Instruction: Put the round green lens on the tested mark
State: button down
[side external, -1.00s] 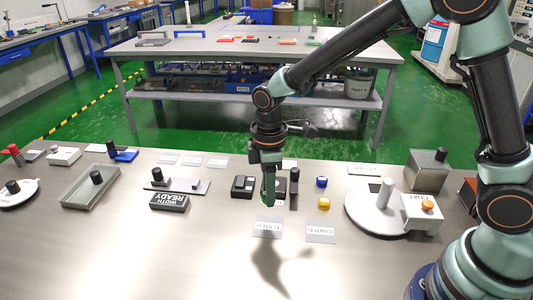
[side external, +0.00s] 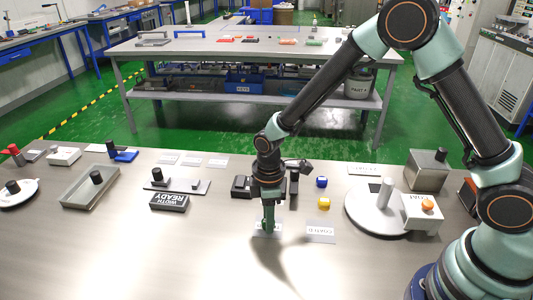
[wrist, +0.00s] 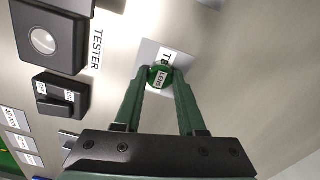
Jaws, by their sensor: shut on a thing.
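The round green lens (wrist: 159,76), with a small white "LENS" label, is between my fingertips in the wrist view. My gripper (side external: 268,226) is shut on it and points down. The tested mark is a white card (side external: 260,233) lying on the bench under my fingertips. In the wrist view the card (wrist: 150,52) shows the letters "TE", and the lens covers the rest of the word. The lens is over the card, low down; I cannot tell whether it touches. In the side view my fingers mostly hide the lens.
A second white card (side external: 320,236) lies just right of the tested mark. The black tester (wrist: 45,38) and a switch box (wrist: 60,96) are nearby. The bench front is clear.

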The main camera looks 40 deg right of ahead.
jog(key=shift+f, duration=0.15)
jog(key=c, duration=0.5)
grip_release()
notch_tip(320, 180, up, 12)
jog(key=s+d+r+m+t, duration=0.5)
jog(key=s+d+r+m, duration=0.5)
jog(key=d+r+m, duration=0.2)
jog(key=shift+s+d+r+t, duration=0.3)
jog(key=shift+s+d+r, duration=0.1)
jog(key=shift+d, duration=0.15)
